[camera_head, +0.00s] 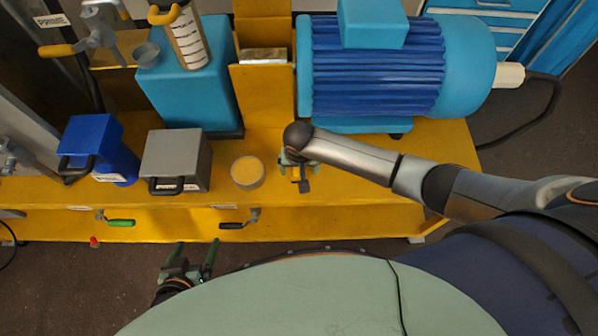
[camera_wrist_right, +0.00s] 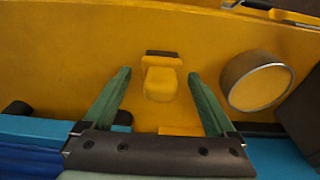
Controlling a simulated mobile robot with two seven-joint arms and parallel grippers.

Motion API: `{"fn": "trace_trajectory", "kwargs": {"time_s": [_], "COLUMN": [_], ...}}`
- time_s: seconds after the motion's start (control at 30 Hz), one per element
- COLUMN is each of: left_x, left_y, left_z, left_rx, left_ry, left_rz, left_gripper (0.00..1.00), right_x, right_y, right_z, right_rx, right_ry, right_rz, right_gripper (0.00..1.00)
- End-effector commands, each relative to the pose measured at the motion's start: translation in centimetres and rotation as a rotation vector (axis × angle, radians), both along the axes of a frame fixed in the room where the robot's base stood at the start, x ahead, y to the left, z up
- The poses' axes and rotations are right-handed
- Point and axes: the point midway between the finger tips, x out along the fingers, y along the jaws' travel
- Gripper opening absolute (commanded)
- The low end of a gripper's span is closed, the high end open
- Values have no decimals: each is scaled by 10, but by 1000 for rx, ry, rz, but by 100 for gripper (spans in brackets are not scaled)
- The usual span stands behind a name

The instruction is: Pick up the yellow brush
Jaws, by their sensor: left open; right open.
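The yellow brush (camera_wrist_right: 161,83) shows in the right wrist view as a small yellow block with a dark strip at its far end. It lies on the yellow bench surface (camera_wrist_right: 60,60). My right gripper (camera_wrist_right: 159,74) is open, with one green finger on each side of the brush and visible gaps between. In the head view my right gripper (camera_head: 299,164) points down over the bench and hides most of the brush. My left gripper (camera_head: 197,243) is open and empty in front of the bench, low in the picture.
A grey box (camera_head: 176,158) and a blue box (camera_head: 98,150) stand further left. A large blue motor (camera_head: 385,65) stands behind. The bench front at right is clear.

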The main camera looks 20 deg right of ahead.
Motion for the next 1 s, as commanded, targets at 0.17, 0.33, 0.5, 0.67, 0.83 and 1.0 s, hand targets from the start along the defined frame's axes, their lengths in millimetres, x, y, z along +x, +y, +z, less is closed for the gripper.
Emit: {"fn": "trace_trajectory", "kwargs": {"time_s": [0.17,0.33,0.5,0.67,0.83,1.0], "left_x": [0,0,0,0,0,0], "left_y": [0,0,0,0,0,0], "left_z": [0,0,0,0,0,0], "left_rx": [0,0,0,0,0,1], "left_ry": [0,0,0,0,0,0], "left_rz": [0,0,0,0,0,-1], "left_gripper": [94,94,94,94,94,94], "right_x": [1,0,0,0,0,0], "right_y": [1,1,1,1,1,1], "right_z": [-1,-1,-1,-1,-1,-1], "right_rx": [1,2,2,2,2,2], "right_ry": [-1,-1,-1,-1,-1,-1], "right_rz": [1,1,0,0,0,0], "right_gripper": [91,80,61,43,24,5]}}
